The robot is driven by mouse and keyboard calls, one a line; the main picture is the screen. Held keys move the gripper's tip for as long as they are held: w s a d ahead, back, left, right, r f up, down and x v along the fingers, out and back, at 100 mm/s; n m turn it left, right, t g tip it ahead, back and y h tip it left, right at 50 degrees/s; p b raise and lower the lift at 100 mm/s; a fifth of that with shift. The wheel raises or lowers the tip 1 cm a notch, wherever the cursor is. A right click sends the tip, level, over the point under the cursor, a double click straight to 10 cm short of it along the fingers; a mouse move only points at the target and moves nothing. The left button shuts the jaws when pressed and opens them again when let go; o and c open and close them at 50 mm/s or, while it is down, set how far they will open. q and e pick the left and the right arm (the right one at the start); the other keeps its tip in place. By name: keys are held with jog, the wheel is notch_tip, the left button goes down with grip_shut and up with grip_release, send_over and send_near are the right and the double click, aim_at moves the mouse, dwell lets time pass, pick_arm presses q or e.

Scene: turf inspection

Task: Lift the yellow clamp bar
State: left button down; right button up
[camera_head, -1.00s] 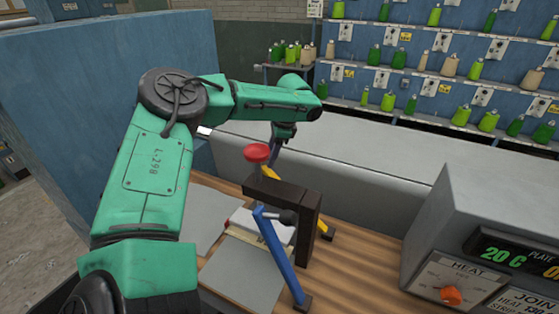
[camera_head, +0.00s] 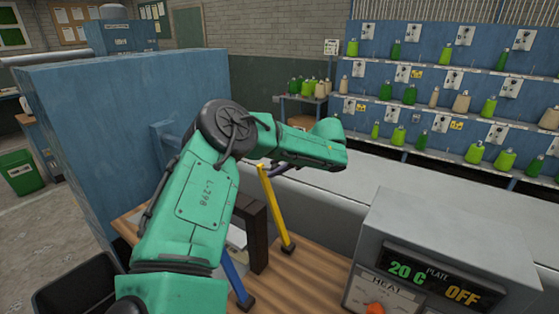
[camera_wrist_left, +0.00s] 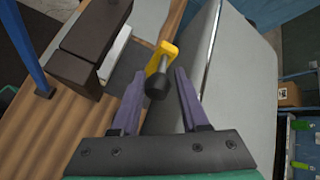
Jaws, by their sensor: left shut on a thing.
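The yellow clamp bar (camera_head: 275,207) stands steeply, its lower end at a dark foot on the wooden bench and its upper end at my left gripper (camera_head: 271,169). In the left wrist view, the yellow bar (camera_wrist_left: 160,57) ends in a black knob (camera_wrist_left: 157,86) between the purple fingers of my left gripper (camera_wrist_left: 160,74). The gripper is shut on the bar at this knob end. My green forearm hides part of the grip in the head view. My right gripper is not in view.
A dark frame (camera_head: 256,235) stands just left of the yellow bar, with a blue bar (camera_head: 234,277) beside it. A grey heater box (camera_head: 430,240) with dials stands at right. A long grey surface (camera_head: 400,185) runs behind. Bottle shelves (camera_head: 450,75) are beyond.

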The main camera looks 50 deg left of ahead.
pick_arm(q)
jog(key=shift+s+d+f, duration=0.2)
jog(key=shift+f, duration=0.35)
jog(key=c, duration=0.6)
grip_release()
jog(key=shift+o, duration=0.4)
jog(key=shift+w+r, duration=0.1)
jog(key=shift+w, duration=0.15)
jog(key=b+v, duration=0.3)
jog(key=v, duration=1.1)
jog(key=shift+w+r, duration=0.2)
jog(key=shift+r, duration=0.15)
